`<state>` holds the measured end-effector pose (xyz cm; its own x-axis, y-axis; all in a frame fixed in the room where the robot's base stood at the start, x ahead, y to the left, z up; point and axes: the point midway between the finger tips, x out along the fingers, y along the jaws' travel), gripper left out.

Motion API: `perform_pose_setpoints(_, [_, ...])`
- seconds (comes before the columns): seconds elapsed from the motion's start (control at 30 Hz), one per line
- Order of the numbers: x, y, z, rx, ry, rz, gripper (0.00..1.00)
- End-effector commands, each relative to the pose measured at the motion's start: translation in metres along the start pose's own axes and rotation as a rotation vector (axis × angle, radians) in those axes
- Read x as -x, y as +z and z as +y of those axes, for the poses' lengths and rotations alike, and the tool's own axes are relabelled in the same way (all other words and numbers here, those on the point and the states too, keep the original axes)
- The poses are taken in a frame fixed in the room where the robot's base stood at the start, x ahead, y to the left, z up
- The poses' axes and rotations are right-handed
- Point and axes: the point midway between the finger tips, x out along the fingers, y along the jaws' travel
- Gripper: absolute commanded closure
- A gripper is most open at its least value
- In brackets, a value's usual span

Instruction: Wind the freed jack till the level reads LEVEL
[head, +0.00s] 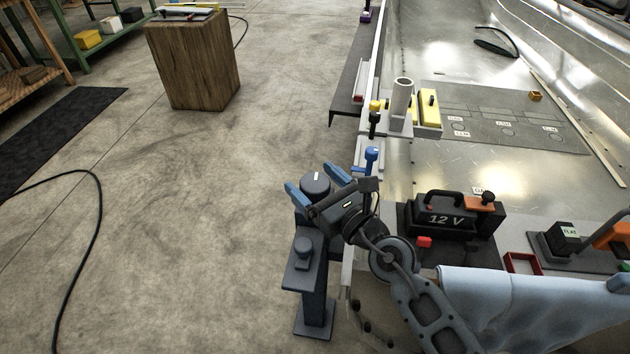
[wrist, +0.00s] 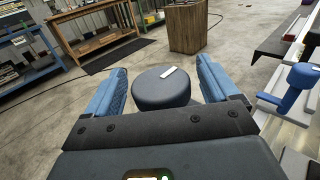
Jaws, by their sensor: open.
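The jack is a dark post with a round black knob (head: 315,184) on top, beside the hull's left edge. A short white mark lies across the knob's top. The knob also shows large in the wrist view (wrist: 160,95). My gripper (head: 311,178) is open, with one blue finger on each side of the knob. In the wrist view my gripper (wrist: 160,68) shows gaps between both fingers and the knob, so nothing is gripped. I cannot make out a level or its reading in either view.
A lower, smaller knob (head: 303,247) sits on a bracket of the post. A blue-headed lever (head: 371,156) stands close by on the hull's edge. A black 12 V battery (head: 452,217) sits inside the hull.

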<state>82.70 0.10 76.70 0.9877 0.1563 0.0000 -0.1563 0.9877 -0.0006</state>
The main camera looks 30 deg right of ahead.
Motion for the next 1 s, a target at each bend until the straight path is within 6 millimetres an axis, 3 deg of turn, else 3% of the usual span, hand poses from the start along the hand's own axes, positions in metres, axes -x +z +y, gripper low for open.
perform_pose_setpoints(0.27, [-0.001, 0.0, 0.0, 0.0, 0.0, 0.0, 0.13])
perform_pose_setpoints(0.77, [-0.0008, 0.0, 0.0, -0.001, 0.0, 0.0, 0.61])
perform_pose_setpoints(1.0, [-0.0008, -0.0016, -0.0003, -0.001, 0.014, 0.0, 0.63])
